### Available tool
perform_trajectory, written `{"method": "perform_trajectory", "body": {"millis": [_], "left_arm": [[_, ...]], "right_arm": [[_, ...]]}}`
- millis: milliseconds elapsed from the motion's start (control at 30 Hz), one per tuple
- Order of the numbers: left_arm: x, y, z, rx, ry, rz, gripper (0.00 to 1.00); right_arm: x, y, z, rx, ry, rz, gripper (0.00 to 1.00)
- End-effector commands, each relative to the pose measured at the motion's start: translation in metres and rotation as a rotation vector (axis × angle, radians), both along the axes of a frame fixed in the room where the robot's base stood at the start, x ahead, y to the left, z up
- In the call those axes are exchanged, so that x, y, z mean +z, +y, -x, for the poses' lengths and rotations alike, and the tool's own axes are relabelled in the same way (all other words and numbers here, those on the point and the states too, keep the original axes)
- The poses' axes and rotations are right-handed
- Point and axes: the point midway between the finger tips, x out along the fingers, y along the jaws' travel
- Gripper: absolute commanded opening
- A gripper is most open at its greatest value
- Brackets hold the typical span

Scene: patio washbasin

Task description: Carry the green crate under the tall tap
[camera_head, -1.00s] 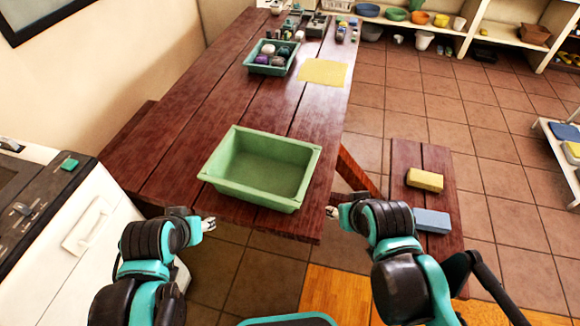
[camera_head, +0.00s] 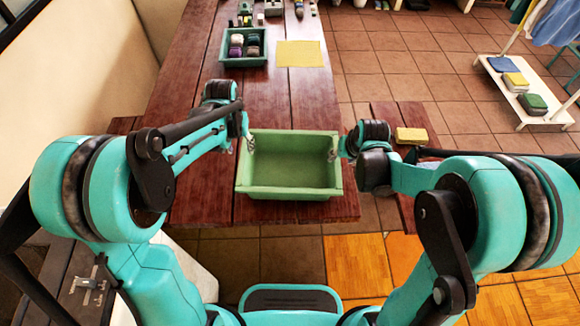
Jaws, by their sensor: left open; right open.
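The green crate (camera_head: 290,192) sits empty near the front end of the dark wooden table (camera_head: 190,205). My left gripper (camera_head: 250,144) is at the crate's left side, close to the upper left part of its rim. My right gripper (camera_head: 333,154) is at the crate's right side, close to the rim there. Both grippers are open. The fingertips are small in the view, and I cannot tell whether they touch the rim. No tall tap shows in this view.
A smaller green tray (camera_head: 244,60) with several rolled items stands farther back on the table, beside a yellow cloth (camera_head: 300,54). A yellow sponge (camera_head: 411,135) lies on the bench at right. A white rack (camera_head: 520,100) with folded cloths stands at far right.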

Motion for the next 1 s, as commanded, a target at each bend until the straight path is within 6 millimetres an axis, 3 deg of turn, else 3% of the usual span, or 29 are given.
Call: {"method": "perform_trajectory", "body": {"millis": [267, 700, 1000], "left_arm": [[-0.003, 0.000, 0.000, 0.000, -0.001, 0.000, 0.46], [-0.059, 0.000, -0.009, 0.000, -0.002, 0.000, 0.46], [-0.077, 0.000, -0.012, 0.000, -0.002, 0.000, 0.46]], "right_arm": [[-0.002, 0.000, -0.001, 0.000, 0.000, 0.000, 0.43], [-0.055, 0.005, -0.024, 0.001, -0.001, 0.000, 0.43], [-0.071, 0.007, -0.030, 0.001, -0.001, 0.000, 0.43]]}}
